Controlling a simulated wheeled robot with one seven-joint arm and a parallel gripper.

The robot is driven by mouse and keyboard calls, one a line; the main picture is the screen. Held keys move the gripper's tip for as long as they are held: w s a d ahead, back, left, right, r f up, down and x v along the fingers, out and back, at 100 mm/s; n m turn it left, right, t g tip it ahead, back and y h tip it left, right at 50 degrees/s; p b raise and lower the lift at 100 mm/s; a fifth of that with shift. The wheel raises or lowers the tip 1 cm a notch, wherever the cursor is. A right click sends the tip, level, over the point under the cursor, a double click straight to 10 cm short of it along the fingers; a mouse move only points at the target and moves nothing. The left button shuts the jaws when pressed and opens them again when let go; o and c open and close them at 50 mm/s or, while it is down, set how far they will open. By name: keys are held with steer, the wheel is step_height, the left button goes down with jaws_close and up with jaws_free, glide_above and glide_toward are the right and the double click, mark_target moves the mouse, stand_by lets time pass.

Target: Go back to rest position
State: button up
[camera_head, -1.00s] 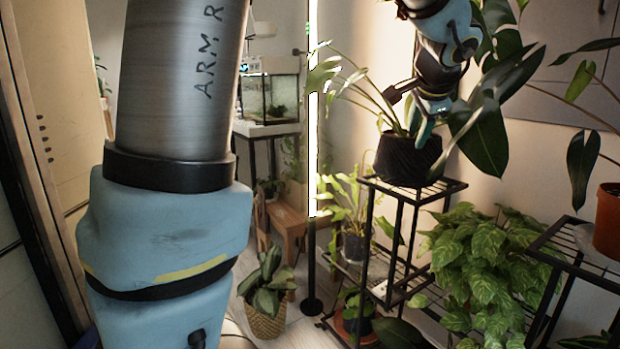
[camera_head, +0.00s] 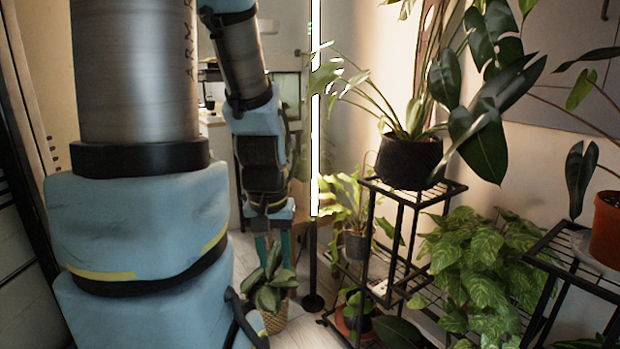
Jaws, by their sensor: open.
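My gripper (camera_head: 272,250) hangs pointing down left of the middle of the picture.
A black pot (camera_head: 408,163) with a large-leaved plant stands on the tall tier of a black metal plant stand (camera_head: 440,190). A terracotta pot (camera_head: 608,228) stands on another stand at the right. Bare floor (camera_head: 310,335) shows at the bottom middle.

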step_height(320, 180, up, 16)
steer(key=p, duration=1.4)
steer(key=shift+f, duration=0.15)
